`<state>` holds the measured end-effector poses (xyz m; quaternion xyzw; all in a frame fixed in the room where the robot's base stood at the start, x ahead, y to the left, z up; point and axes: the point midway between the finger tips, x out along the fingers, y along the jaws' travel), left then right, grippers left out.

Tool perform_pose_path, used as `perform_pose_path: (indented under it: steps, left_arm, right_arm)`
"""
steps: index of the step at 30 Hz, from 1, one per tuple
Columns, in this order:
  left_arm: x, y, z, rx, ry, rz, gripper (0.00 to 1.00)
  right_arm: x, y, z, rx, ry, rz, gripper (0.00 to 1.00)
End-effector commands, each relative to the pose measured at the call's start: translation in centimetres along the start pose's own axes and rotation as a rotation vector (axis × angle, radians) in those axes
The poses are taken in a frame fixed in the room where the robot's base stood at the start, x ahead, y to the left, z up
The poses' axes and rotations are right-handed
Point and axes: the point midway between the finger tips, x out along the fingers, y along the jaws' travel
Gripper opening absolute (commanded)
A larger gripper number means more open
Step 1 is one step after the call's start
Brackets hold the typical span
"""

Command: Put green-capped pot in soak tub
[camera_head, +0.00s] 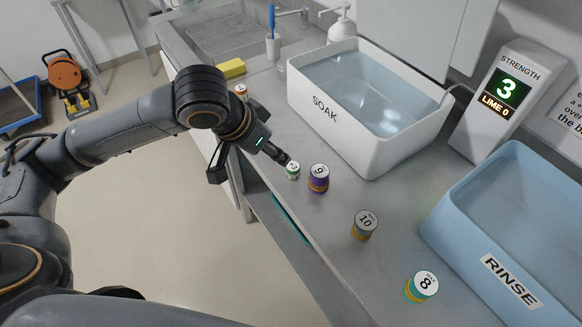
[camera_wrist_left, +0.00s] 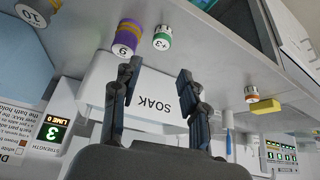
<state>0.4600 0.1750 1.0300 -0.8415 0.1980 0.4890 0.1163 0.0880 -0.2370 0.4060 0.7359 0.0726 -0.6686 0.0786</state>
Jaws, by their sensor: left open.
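The green-capped pot (camera_head: 293,171) is small and white with a green band. It stands upright on the counter, just left of a purple pot marked 9 (camera_head: 318,178). The left wrist view shows it too, marked +3 (camera_wrist_left: 162,38). My left gripper (camera_wrist_left: 160,69) is open and empty, its fingers spread with the pot beyond them. In the head view one fingertip overlaps the pot's edge; I cannot tell whether they touch. The white soak tub (camera_head: 337,123), labelled SOAK and holding clear liquid, stands behind the pots. My right gripper is not in view.
A grey pot marked 10 (camera_head: 364,225) and a teal pot marked 8 (camera_head: 421,286) stand along the counter's front. The blue rinse tub (camera_head: 455,225) is at the right. A strength display (camera_head: 509,90) stands between the tubs. A yellow sponge (camera_head: 232,68) lies near the sink.

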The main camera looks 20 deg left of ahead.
Motion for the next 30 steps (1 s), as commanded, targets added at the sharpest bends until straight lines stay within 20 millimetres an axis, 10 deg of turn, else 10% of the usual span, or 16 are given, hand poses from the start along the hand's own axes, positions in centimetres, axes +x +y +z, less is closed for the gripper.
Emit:
perform_pose_path:
  steps: [10, 30]
  left_arm:
    - [6.5, 0.1, 0.0, -0.001, 0.0, 0.003, 0.44]
    - [13.2, -0.2, 0.1, 0.002, 0.003, 0.002, 0.44]
  right_arm:
    - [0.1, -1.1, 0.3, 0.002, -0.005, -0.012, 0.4]
    - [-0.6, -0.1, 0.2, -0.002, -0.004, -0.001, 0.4]
